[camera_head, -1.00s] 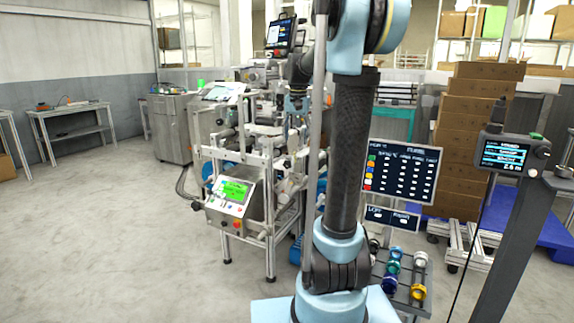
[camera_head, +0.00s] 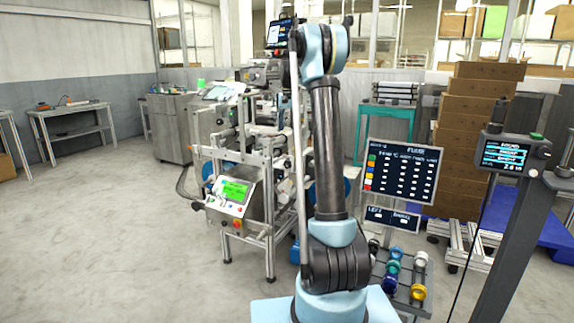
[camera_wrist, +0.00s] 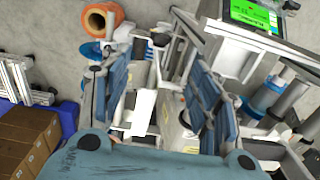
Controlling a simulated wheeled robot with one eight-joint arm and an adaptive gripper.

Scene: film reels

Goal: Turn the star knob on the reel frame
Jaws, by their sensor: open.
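The reel frame (camera_head: 270,228) is a pale metal machine frame with rollers, left of my arm in the head view. Its rollers and side panels also show below my gripper in the wrist view, with a roller (camera_wrist: 291,100) at right. I cannot pick out the star knob for sure in either view; the parts between my fingers are small and cluttered. My gripper (camera_wrist: 155,75) is open, with blue-padded fingers apart at left and right. No held object shows between them. In the head view my gripper cannot be made out among the machine parts.
A control box with a green screen (camera_head: 236,190) is on the frame's front. An orange roll (camera_wrist: 102,19) lies at the wrist view's top. Right of my arm are a dark display board (camera_head: 402,172), a rack of coloured spools (camera_head: 392,270) and stacked cartons (camera_head: 470,130). Floor at left is clear.

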